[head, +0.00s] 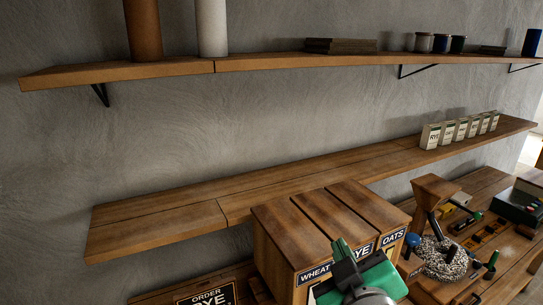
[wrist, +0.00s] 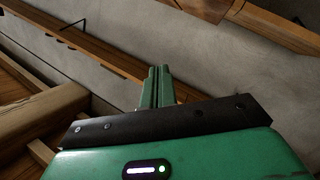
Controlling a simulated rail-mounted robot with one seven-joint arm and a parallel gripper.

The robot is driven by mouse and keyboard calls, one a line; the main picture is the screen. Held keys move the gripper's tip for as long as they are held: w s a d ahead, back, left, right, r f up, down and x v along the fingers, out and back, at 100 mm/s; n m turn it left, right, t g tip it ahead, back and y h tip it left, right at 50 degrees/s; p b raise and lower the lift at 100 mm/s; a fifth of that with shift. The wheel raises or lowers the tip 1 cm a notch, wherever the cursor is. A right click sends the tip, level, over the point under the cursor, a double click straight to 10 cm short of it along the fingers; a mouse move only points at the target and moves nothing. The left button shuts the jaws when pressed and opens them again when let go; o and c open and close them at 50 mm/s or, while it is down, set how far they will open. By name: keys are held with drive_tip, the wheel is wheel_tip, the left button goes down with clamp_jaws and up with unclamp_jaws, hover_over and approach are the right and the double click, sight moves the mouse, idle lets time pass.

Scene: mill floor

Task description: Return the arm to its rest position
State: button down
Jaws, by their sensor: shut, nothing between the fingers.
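My gripper (wrist: 158,87) shows in the wrist view with its two green fingers side by side, shut and with nothing between them. In the head view my gripper (head: 342,249) is at the bottom, in front of the wooden bin cabinet (head: 278,232) with labels reading WHEAT, RYE and OATS. It covers part of the cabinet's front. Whether it touches the cabinet cannot be told.
A lower shelf (head: 160,214) carries a row of small RYE boxes (head: 431,137) at right. An upper shelf (head: 120,73) holds tubes, jars and stacks. A bench at right holds a wooden hopper (head: 434,189) and a speckled round stone (head: 441,262). An ORDER sign (head: 207,298) stands lower left.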

drive_tip(key=s+a+r+m+t, duration=0.3)
drive_tip(key=s+a+r, duration=0.3)
drive_tip(key=s+r, duration=0.2)
drive_tip(key=s+a+r+m+t+p, duration=0.1)
drive_tip(key=s+a+r+m+t, duration=0.3)
drive_tip(key=s+r, duration=0.4)
wheel_tip(320, 180, up, 4)
drive_tip(key=shift+s+a+t, duration=0.15)
drive_tip(key=shift+a+t, duration=0.55)
drive_tip(key=shift+a, duration=0.5)
idle(0.5)
